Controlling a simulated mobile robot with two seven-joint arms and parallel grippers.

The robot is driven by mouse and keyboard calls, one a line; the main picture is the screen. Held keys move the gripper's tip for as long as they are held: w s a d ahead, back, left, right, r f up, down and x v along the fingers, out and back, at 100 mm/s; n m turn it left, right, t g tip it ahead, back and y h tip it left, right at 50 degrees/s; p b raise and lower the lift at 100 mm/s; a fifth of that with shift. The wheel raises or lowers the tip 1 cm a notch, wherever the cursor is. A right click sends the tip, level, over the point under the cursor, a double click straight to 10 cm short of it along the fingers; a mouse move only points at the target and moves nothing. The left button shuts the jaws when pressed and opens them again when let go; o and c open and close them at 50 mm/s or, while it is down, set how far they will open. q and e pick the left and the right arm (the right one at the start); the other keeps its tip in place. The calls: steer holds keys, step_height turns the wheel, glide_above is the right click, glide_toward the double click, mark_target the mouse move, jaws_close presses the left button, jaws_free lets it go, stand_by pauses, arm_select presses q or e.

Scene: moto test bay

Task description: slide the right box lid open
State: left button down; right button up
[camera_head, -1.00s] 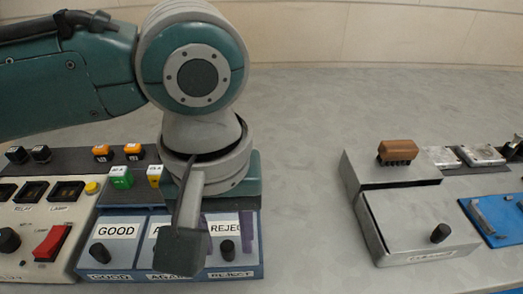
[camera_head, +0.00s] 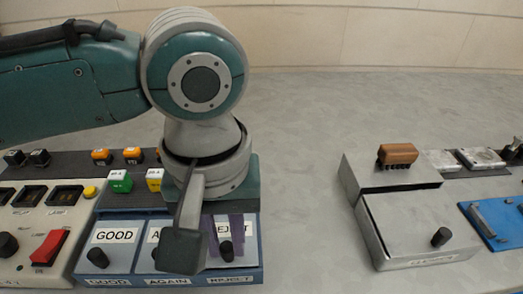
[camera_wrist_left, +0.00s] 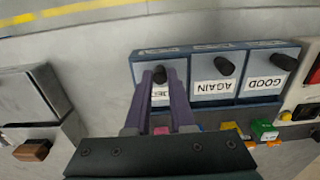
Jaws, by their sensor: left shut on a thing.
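The right box lid (camera_head: 249,247), labelled REJECT, lies level with the GOOD and AGAIN lids on the blue box row. Its dark knob (camera_head: 226,252) is near the front and also shows in the left wrist view (camera_wrist_left: 159,75). My left gripper (camera_head: 230,238) comes down from above; in the left wrist view its purple fingers (camera_wrist_left: 160,82) are shut on the knob, one on each side. The fingers cover part of the REJECT label. My right gripper is in neither view.
The GOOD lid (camera_head: 115,236) and AGAIN lid (camera_wrist_left: 217,87) lie beside it. Behind are coloured blocks, including a green one (camera_head: 119,181). A red switch (camera_head: 49,247) is at left. A metal box (camera_head: 415,228) stands at right, with bare grey bench between.

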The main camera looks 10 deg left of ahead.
arm_select(q)
steer(key=shift+w+a+b, duration=0.3)
steer(key=shift+w, duration=0.7)
steer(key=shift+w+a+b, duration=0.25)
steer(key=shift+w+b, duration=0.05)
steer(key=shift+w, duration=0.65)
steer(key=shift+w+a+b, duration=0.2)
steer(key=shift+w+b, duration=0.05)
steer(key=shift+w, duration=0.3)
steer(key=shift+w+a+b, duration=0.15)
steer(key=shift+w+b, duration=0.1)
steer(key=shift+w, duration=0.25)
steer(key=c, duration=0.9)
jaws_free()
step_height(320, 180, up, 7)
steer(key=p, duration=0.9)
